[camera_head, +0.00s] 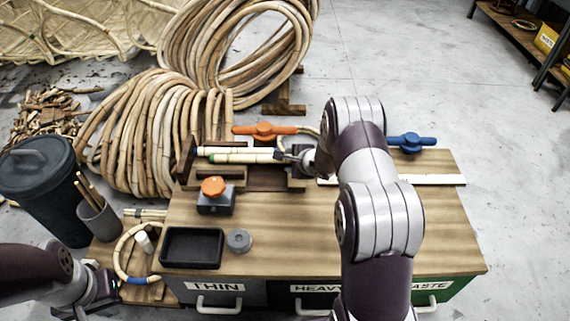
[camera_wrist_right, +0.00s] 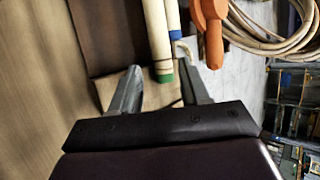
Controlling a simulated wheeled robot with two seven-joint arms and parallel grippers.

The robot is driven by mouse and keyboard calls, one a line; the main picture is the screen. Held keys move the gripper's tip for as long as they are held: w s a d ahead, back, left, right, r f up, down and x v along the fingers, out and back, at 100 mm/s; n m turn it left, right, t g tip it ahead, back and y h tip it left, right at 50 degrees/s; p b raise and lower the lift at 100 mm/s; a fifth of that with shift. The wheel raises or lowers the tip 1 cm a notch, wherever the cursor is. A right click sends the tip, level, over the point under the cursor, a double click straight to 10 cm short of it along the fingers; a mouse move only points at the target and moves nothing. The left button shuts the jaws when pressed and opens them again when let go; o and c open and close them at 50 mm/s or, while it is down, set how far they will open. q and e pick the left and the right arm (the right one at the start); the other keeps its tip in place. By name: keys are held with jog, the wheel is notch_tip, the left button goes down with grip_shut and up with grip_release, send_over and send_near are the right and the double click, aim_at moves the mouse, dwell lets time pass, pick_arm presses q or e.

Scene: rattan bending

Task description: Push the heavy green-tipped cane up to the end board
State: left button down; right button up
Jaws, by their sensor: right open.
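The green-tipped cane (camera_head: 243,158) lies in a wooden holder on the bench, beside a second pale cane (camera_head: 235,150). The wrist view shows the green tip of this cane (camera_wrist_right: 165,77) facing my right gripper (camera_wrist_right: 157,72); the other cane has a blue tip (camera_wrist_right: 175,34). My right gripper (camera_head: 288,154) is open, with the green tip in view between its fingers; contact cannot be told. The end board (camera_head: 186,158) appears to be the dark upright at the holder's left. My left gripper (camera_head: 103,292) is low at the left, away from the canes; its fingers are unclear.
An orange-knobbed block (camera_head: 214,194), a black tray (camera_head: 192,248) and a grey ring (camera_head: 239,241) stand in front. The bench's right half is mostly clear.

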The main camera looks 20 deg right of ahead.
jog(key=b+x, duration=0.2)
jog(key=x, duration=0.4)
jog(key=shift+f, duration=0.1)
jog(key=shift+w+f+b, duration=0.15)
jog(key=shift+w+b, duration=0.2)
pick_arm(q)
notch_tip(320, 180, down, 3)
jog(key=shift+f, duration=0.2)
